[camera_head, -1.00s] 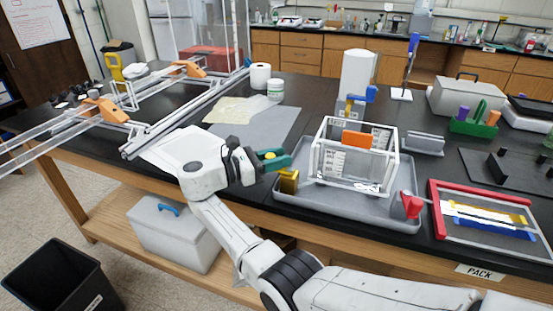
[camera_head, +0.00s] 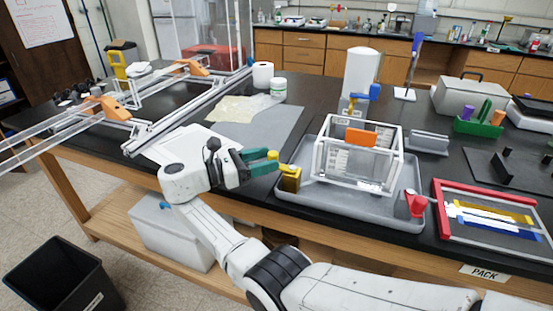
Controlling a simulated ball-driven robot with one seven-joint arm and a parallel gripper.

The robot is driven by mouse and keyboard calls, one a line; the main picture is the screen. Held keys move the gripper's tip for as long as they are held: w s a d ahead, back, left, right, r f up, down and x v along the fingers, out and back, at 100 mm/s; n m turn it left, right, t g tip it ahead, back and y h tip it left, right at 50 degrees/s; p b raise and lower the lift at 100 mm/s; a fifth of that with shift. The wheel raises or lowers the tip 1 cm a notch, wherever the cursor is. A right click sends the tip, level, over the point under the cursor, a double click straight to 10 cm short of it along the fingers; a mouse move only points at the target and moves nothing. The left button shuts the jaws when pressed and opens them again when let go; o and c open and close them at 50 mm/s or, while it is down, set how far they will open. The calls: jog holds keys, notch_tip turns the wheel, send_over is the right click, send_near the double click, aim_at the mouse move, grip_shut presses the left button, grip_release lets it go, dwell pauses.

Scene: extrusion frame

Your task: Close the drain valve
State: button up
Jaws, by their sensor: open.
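My gripper (camera_head: 272,162) has green fingers and is open at the left front of the grey tray (camera_head: 385,213). A red-handled fitting (camera_head: 415,203) stands at the tray's right front corner. A blue-handled valve (camera_head: 360,95) sits low on the front of the white cylinder (camera_head: 361,70) behind the tray. No label shows which of these is the drain valve. My wrist hides part of the table's front edge.
A clear-walled box frame with an orange clip (camera_head: 360,138) stands in the tray. A red-edged frame (camera_head: 436,205) lies right of it. The extrusion frame (camera_head: 190,110) lies at left. A grey mat (camera_head: 255,124) is behind my gripper.

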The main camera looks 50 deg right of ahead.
jog(key=b+v, duration=0.1)
jog(key=v, duration=0.5)
jog(key=shift+a, duration=0.1)
jog(key=shift+a, duration=0.1)
dwell(0.4)
